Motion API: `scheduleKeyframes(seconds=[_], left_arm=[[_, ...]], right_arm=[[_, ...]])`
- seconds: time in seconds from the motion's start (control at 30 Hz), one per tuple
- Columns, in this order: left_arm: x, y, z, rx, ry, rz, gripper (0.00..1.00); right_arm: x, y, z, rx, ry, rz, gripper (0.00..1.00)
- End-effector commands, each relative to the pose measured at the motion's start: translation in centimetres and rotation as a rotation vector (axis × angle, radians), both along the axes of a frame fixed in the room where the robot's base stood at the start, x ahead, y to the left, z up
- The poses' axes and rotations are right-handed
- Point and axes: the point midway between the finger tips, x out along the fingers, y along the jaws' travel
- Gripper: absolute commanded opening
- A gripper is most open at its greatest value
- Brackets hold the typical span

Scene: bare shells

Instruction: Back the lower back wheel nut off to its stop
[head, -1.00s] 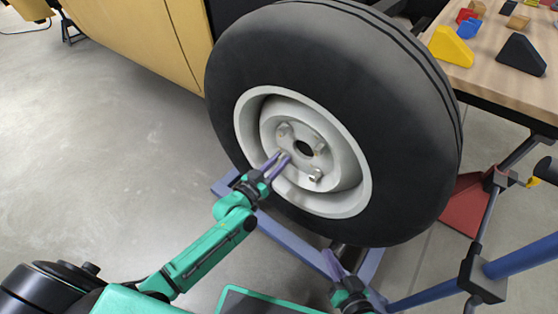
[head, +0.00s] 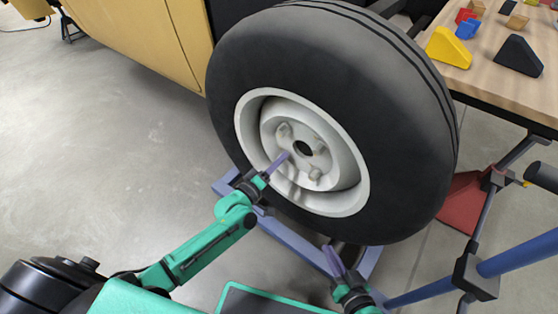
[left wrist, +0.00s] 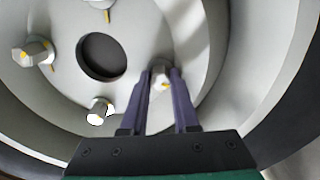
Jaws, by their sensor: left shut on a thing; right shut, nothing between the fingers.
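The wheel (head: 240,80) stands upright with its pale rim (head: 335,200) facing me. Several wheel nuts sit around the dark centre hole (left wrist: 103,55), with small yellow marks beside some of them. My left gripper (head: 284,158) reaches in from the lower left. Its fingers are shut on the nut (left wrist: 161,75) at the lower left of the hole in the head view, which is largely hidden there. In the left wrist view one finger lies on each side of this nut. My right gripper (head: 334,262) is shut and empty, below the wheel.
A blue frame (head: 295,238) lies under the wheel. A wooden table (head: 490,85) with coloured blocks is at the right. A yellow body panel (head: 150,40) stands behind.

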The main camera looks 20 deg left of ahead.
Motion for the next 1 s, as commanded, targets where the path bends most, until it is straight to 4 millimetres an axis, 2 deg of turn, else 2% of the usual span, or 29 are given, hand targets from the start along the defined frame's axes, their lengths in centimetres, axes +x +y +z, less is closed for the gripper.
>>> scheduleKeyframes(seconds=[1.0], left_arm=[[0.0, 0.0, -0.2, -0.85, 0.339, 0.0, 0.0]], right_arm=[[-0.2, 0.2, -1.6, 0.019, -0.01, -0.015, 0.0]])
